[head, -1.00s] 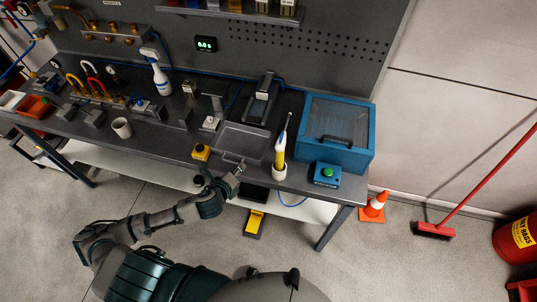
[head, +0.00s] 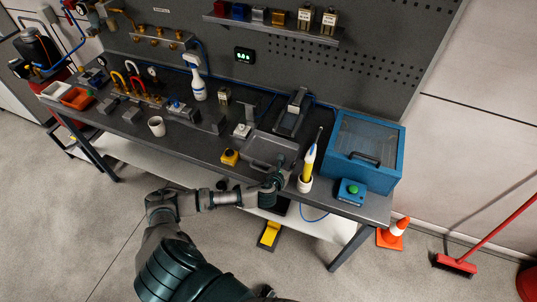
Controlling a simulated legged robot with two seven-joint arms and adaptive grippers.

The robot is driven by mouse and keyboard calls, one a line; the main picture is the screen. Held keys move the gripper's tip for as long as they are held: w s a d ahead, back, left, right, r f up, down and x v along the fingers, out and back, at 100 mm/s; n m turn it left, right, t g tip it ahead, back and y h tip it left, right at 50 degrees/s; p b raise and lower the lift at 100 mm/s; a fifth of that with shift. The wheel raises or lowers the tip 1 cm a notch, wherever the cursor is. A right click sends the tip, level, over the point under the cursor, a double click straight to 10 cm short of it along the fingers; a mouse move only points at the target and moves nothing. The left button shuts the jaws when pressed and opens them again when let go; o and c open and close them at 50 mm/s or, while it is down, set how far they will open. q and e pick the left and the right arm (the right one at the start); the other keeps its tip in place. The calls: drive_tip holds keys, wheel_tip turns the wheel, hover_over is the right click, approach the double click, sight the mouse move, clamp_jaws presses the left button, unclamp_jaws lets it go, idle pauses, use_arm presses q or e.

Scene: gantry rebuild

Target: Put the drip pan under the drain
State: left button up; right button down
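The drip pan, a shallow grey rectangular tray (head: 268,146), lies flat on the dark bench top, right of centre in the head view. My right gripper is not in view. I cannot pick out the drain for certain among the bench fittings.
A black stand (head: 291,113) is behind. A white mug (head: 157,126) and metal blocks occupy the bench's left.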

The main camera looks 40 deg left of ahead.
use_arm(q)
drive_tip(key=shift+w+f, duration=0.1)
drive_tip(key=shift+w, duration=0.15)
drive_tip(key=shift+w+d+f, duration=0.1)
drive_tip(key=shift+w+f, duration=0.05)
drive_tip(key=shift+w, duration=0.2)
drive_tip(key=w, duration=0.1)
drive_tip(key=w+f, duration=0.1)
drive_tip(key=w, duration=0.1)
drive_tip(key=shift+w+d+f, duration=0.15)
drive_tip(key=shift+w+f, duration=0.2)
drive_tip(key=shift+w, duration=0.15)
drive_tip(key=shift+a, duration=0.25)
drive_tip(key=c, duration=0.6)
drive_tip(key=shift+a, duration=0.1)
clamp_jaws()
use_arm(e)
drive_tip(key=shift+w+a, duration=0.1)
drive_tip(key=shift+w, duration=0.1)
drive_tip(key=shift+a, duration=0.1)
